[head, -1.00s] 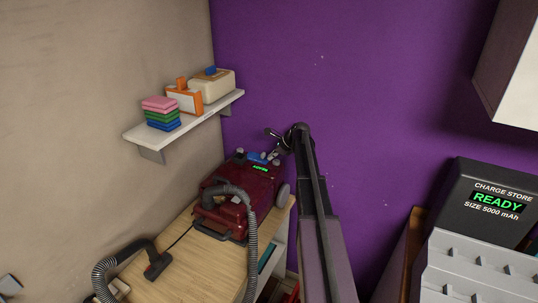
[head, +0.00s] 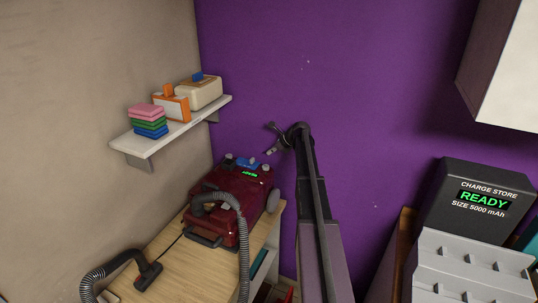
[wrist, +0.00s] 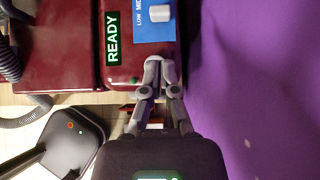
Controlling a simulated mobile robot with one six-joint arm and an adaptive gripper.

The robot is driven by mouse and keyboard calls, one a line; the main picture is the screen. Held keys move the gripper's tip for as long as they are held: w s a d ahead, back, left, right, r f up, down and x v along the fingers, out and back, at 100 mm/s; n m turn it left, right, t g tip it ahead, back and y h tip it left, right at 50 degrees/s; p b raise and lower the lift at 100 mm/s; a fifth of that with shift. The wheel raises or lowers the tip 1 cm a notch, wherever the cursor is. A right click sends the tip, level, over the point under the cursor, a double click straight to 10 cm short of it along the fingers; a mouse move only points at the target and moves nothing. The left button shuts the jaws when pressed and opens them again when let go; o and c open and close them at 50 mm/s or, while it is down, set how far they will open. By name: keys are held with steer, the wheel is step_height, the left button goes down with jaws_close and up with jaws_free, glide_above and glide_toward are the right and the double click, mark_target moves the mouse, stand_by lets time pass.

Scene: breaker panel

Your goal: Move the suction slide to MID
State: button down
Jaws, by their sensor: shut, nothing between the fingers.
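The dark red vacuum cleaner (head: 228,190) sits on the wooden desk. Its blue suction panel (head: 247,163) is at its far end and also shows at the top of the wrist view (wrist: 146,30). The panel carries a pale slide knob (wrist: 160,13) beside the lettering LOW and a partly cut-off second word starting with M. The panel's upper part lies outside the wrist view, so I cannot tell the exact setting.
A green READY display (wrist: 112,38) is beside the panel. A ribbed hose (head: 243,235) and floor nozzle (head: 148,275) lie in front. A shelf (head: 140,145) with sponges and boxes is on the left wall. A charge store (head: 475,210) stands at right. The purple wall is close behind.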

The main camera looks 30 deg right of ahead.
mark_target(253, 159)
steer(key=shift+b+x, duration=3)
steer(key=shift+x, duration=1.4)
steer(key=shift+w+a+f, duration=0.1)
steer(key=shift+w+a, duration=0.7)
steer(key=shift+w, duration=0.35)
steer(key=shift+s, duration=0.1)
steer(key=shift+p+v, duration=0.55)
steer(key=shift+v, duration=0.25)
steer(key=p+v, duration=0.4)
steer(key=v, duration=0.2)
steer(key=shift+s+d+r+p, duration=0.15)
steer(key=shift+r+p, duration=0.2)
steer(key=shift+p+v, duration=0.6)
steer(key=shift+v, duration=0.25)
